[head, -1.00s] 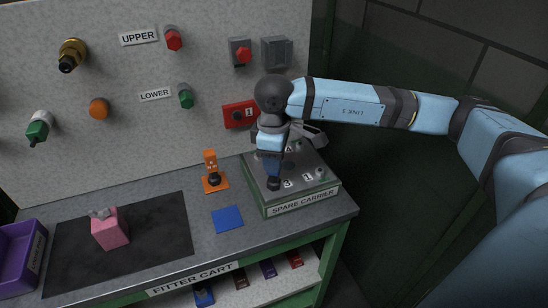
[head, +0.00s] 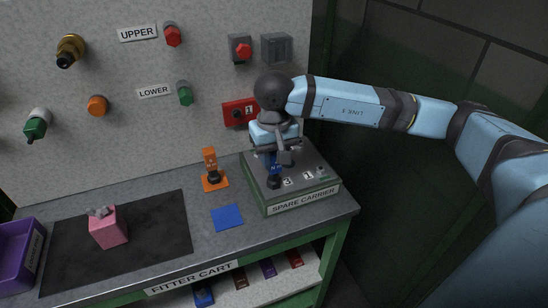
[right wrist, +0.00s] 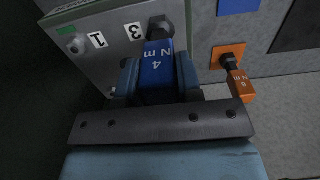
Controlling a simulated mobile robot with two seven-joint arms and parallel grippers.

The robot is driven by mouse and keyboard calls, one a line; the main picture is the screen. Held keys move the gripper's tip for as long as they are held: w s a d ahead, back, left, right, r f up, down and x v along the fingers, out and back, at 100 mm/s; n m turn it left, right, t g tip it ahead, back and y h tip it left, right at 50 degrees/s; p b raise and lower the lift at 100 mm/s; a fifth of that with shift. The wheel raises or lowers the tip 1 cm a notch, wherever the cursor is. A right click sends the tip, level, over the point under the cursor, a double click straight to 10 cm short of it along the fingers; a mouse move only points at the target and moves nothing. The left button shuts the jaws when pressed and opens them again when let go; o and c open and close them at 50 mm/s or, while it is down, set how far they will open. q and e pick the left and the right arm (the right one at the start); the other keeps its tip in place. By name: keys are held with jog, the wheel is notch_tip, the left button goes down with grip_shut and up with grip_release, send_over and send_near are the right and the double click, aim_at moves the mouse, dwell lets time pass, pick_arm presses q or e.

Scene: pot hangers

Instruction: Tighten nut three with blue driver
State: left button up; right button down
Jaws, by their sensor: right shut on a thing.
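My right gripper (head: 274,153) is shut on the blue driver (head: 272,165) and holds it upright, head down, over the front left of the spare carrier (head: 301,188). In the right wrist view the blue driver (right wrist: 158,66), marked 4 Nm, sits between the fingers, and its black head is beside the label 3 (right wrist: 134,30). The head covers the spot by that label, so nut three is hidden; I cannot tell how tightly it is seated. A stud shows by the label 1 (right wrist: 97,40). My left gripper is not in view.
An orange driver (head: 211,168) marked 6 Nm stands on an orange pad left of the carrier. A bare blue pad (head: 227,218) lies in front. A pink block (head: 108,229) sits on the dark mat. The panel with knobs rises behind.

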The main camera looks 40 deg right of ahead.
dwell(0.3)
jog(key=shift+f+m+b, duration=0.1)
jog(key=shift+m+b, duration=0.25)
jog(key=shift+m, duration=0.55)
